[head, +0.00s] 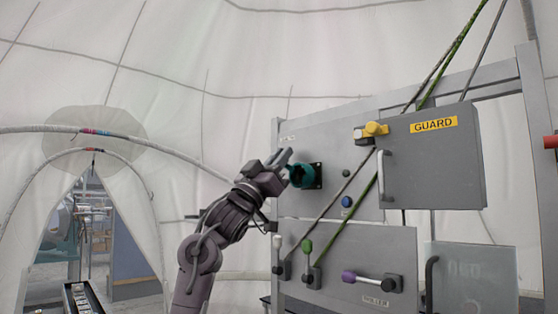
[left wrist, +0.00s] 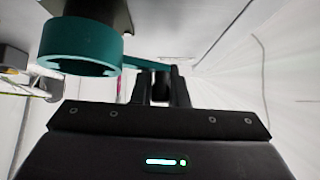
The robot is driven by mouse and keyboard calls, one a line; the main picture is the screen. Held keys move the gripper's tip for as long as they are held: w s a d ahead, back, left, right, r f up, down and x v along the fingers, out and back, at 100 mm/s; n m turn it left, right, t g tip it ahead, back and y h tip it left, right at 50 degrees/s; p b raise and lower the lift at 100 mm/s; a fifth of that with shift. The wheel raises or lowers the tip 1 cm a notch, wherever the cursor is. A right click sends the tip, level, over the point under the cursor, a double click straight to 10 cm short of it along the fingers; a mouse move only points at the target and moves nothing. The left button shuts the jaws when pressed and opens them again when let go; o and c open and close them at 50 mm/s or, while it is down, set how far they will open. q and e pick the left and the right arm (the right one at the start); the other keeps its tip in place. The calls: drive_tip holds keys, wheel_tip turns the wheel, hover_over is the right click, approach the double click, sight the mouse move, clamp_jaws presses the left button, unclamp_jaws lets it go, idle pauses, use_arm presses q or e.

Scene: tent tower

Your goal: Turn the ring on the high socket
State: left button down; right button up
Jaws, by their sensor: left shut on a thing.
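The teal ring (head: 302,176) sits on the dark plate of the high socket (head: 318,176) near the upper left of the grey panel. In the left wrist view the ring (left wrist: 82,48) is large at the upper left, with a teal lever (left wrist: 142,64) reaching right from it. My left gripper (head: 286,163) is at the ring's left side in the head view. In the left wrist view its fingers (left wrist: 162,88) are shut on the end of the lever. My right gripper is in neither view.
Right of the socket are a blue knob (head: 347,201), a yellow handle (head: 375,129) and a grey box marked GUARD (head: 432,160). Cables run diagonally across the panel. Levers with white, green and purple grips (head: 348,276) are below. White tent fabric is behind.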

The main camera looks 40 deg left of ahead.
use_arm(q)
drive_tip(key=shift+s+d+r+m+g+h, duration=0.1)
drive_tip(key=shift+d+r+m+g+h, duration=0.65)
drive_tip(key=shift+m+g+h, duration=2.15)
drive_tip(key=shift+s+d+r+m+g+h, duration=0.1)
drive_tip(key=shift+d+m+g+h, duration=1.1)
drive_tip(key=shift+m, duration=3.15)
drive_tip(key=shift+s+d+r+m+g+h, duration=0.1)
drive_tip(key=shift+d+r+m+g+h, duration=0.35)
drive_tip(key=shift+d+m+g+h, duration=1.85)
drive_tip(key=a+m+t, duration=0.1)
drive_tip(key=a+m, duration=0.1)
drive_tip(key=m, duration=0.1)
drive_tip(key=shift+h, duration=0.3)
drive_tip(key=c, duration=1.4)
unclamp_jaws()
drive_tip(key=shift+w+f, duration=0.1)
drive_tip(key=shift+c, duration=0.2)
drive_tip(key=b+v, duration=0.1)
drive_tip(key=v, duration=0.7)
